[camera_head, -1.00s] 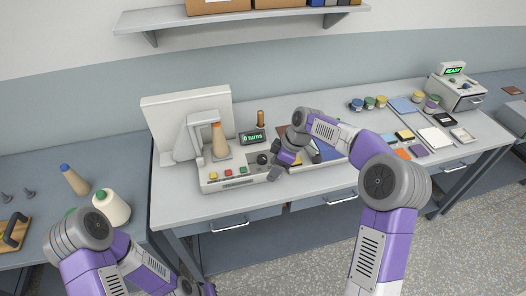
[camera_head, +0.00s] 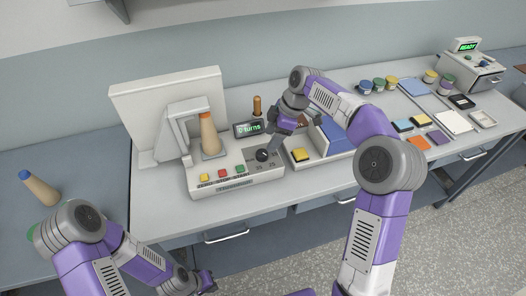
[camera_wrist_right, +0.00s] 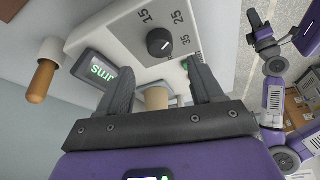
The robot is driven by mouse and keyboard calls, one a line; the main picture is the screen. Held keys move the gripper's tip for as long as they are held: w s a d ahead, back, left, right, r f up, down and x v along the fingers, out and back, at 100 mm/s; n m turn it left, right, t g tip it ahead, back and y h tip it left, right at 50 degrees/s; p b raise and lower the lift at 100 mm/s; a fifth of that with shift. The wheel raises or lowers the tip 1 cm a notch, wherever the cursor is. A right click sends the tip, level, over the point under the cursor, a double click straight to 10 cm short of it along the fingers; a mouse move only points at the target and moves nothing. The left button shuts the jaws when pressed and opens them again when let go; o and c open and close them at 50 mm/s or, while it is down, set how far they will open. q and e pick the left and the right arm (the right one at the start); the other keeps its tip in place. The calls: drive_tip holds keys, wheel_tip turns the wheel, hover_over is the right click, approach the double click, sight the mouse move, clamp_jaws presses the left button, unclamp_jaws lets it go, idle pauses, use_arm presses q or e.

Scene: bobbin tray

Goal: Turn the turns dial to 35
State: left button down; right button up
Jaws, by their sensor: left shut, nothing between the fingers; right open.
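The turns dial (camera_head: 262,155) is a dark round knob on the front panel of the winding machine (camera_head: 237,184). In the right wrist view the dial (camera_wrist_right: 160,42) has a small white mark, with 15, 25 and 35 printed around it. I cannot tell which number the mark points to. The display (camera_head: 247,128) reads 0 turns. My right gripper (camera_wrist_right: 163,82) is open and empty, close above the panel, with the dial beyond its fingertips and apart from them. My left gripper (camera_head: 207,281) is shut and empty, low at the front of the table.
A cone bobbin (camera_head: 210,135) stands on the machine beside coloured buttons. A wooden-handled peg (camera_head: 257,105) stands behind the display. A tray with a yellow block (camera_head: 301,154) is right of the dial. Jars and coloured cards lie further right.

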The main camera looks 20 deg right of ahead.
sight(262, 152)
drive_tip(key=b+x, duration=0.1)
drive_tip(key=x, duration=0.5)
drive_tip(key=shift+a+f+b, duration=0.25)
drive_tip(key=shift+f+b, duration=0.05)
drive_tip(key=shift+f, duration=0.05)
drive_tip(key=c, duration=1)
